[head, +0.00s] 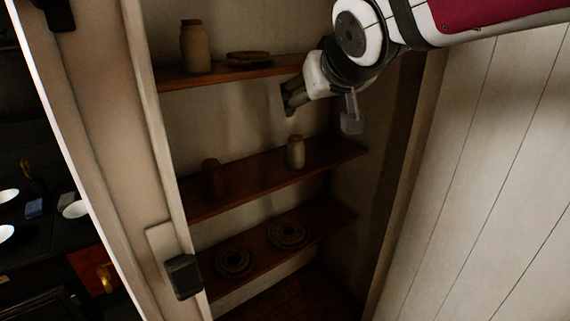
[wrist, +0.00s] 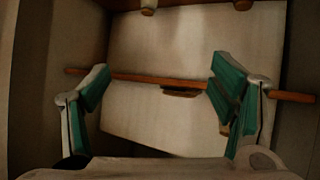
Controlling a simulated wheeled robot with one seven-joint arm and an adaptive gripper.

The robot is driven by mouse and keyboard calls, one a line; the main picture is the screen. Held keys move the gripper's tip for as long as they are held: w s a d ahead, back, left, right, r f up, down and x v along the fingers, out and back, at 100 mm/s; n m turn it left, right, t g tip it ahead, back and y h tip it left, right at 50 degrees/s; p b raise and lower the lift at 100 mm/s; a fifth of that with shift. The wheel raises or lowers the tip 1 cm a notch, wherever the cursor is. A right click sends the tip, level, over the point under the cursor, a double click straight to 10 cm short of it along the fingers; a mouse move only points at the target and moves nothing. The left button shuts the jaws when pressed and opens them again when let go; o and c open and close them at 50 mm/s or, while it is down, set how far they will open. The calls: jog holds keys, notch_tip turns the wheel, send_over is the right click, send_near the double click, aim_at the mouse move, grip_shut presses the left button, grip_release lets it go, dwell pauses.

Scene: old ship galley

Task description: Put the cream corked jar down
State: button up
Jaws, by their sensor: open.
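The cream corked jar (head: 295,152) stands upright on the middle shelf (head: 270,177) of the cupboard, toward its right end. My gripper (head: 320,112) is open and empty, above the jar and apart from it in the head view. In the wrist view my gripper (wrist: 160,90) shows its two green-padded fingers spread wide with nothing between them. That view looks upside down; a small pale shape (wrist: 148,5) at its top edge seems to be the jar, mostly cut off.
A dark brown jar (head: 212,178) stands left of the cream jar. The upper shelf (head: 220,75) holds a tan jar (head: 195,47) and a plate (head: 248,58). Coiled round things (head: 288,233) lie on the lower shelf. The cupboard's frame and the plank wall (head: 480,170) bound the opening.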

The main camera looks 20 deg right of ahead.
jog(key=s+a+f+g+y, duration=0.1)
jog(key=s+f+g, duration=0.2)
jog(key=s+f, duration=0.3)
jog(key=s+a+f+g+y, duration=0.1)
jog(key=s+f, duration=0.5)
jog(key=s, duration=0.8)
jog(key=shift+s+a+g, duration=0.3)
jog(key=shift+a+g, duration=0.35)
jog(key=shift+g, duration=0.35)
